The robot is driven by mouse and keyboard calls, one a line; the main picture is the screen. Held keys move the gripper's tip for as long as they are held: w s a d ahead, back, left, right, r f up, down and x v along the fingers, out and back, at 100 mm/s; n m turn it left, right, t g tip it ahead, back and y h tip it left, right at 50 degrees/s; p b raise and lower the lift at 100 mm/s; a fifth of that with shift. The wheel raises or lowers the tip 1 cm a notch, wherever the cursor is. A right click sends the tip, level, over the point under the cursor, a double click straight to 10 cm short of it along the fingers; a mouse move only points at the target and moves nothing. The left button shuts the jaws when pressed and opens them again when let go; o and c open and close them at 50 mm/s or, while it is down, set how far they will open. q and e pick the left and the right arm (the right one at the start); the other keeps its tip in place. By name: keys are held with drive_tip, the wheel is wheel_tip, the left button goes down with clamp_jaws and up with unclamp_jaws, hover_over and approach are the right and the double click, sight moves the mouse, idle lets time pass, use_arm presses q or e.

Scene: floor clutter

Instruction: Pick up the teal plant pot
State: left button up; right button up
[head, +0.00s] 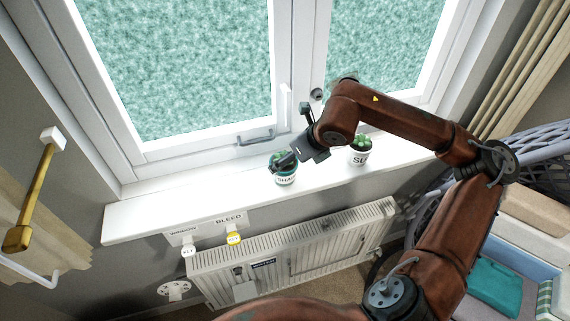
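The teal plant pot (285,179) stands on the white windowsill below the left window pane. It has a teal rim, a white lower part with dark lettering, and a green plant, partly covered by my gripper. My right arm reaches in from the lower right and bends over the sill. My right gripper (290,160) is at the top of this pot, with a dark finger over its rim and plant. Whether the fingers are closed on it cannot be made out. My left gripper is out of view.
A second white pot (359,158) with a green plant stands to the right on the windowsill (150,217). A window handle (257,137) is close behind the teal pot. A radiator (300,255) is below. The sill's left part is clear.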

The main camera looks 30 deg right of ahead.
sight(285, 177)
drive_tip(key=x, duration=0.2)
drive_tip(key=p+x, duration=0.1)
drive_tip(key=x, duration=0.1)
drive_tip(key=shift+w+a, duration=0.1)
drive_tip(key=shift+w, duration=0.35)
drive_tip(key=shift+s+f, duration=0.1)
drive_tip(key=shift+f, duration=0.15)
drive_tip(key=shift+w, duration=0.2)
drive_tip(key=shift+c, duration=0.9)
drive_tip(key=shift+s, duration=0.1)
drive_tip(key=c, duration=1.3)
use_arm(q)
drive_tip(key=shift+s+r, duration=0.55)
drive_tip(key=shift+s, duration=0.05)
use_arm(e)
drive_tip(key=shift+c, duration=0.9)
